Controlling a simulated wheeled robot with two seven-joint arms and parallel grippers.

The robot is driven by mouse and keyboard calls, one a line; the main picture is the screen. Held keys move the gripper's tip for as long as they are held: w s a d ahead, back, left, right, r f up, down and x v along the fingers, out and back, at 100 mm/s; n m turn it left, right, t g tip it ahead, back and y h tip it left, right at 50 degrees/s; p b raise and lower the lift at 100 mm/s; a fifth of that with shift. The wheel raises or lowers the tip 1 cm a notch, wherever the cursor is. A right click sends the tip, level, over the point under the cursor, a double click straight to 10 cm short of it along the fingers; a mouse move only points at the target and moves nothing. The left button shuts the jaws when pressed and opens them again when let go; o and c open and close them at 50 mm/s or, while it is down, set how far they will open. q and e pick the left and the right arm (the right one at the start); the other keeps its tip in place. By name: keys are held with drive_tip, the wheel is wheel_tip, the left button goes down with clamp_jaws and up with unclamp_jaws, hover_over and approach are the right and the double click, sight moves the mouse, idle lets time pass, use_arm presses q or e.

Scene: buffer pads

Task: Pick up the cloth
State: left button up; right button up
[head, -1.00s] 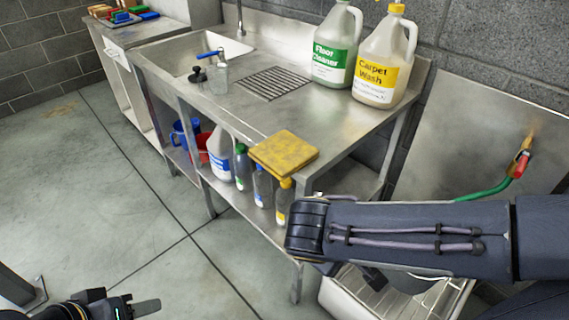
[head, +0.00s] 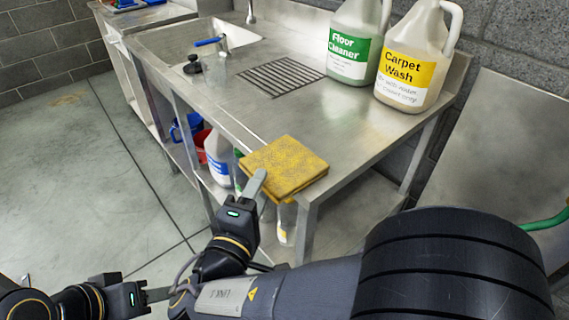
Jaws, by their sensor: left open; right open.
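The cloth (head: 287,165) is yellow and folded into a thick square. It lies flat at the front edge of the steel counter, near its right corner, with its edge slightly past the rim. My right gripper (head: 259,190) is open at the cloth's front-left edge. One grey finger overlaps the cloth's edge in the picture; I cannot tell whether it touches. The other finger is mostly hidden. My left gripper (head: 157,294) is open and empty at the lower left, over the floor and well away from the cloth.
The steel counter (head: 372,150) holds a Floor Cleaner jug (head: 352,45) and a Carpet Wash jug (head: 415,65) at the back. A sink (head: 200,45) and a drain grate (head: 282,78) are to the left. Bottles, including a white one (head: 219,158), stand on the shelf below.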

sight(284, 166)
drive_tip(key=x, duration=0.3)
drive_tip(key=shift+w, duration=0.4)
clamp_jaws()
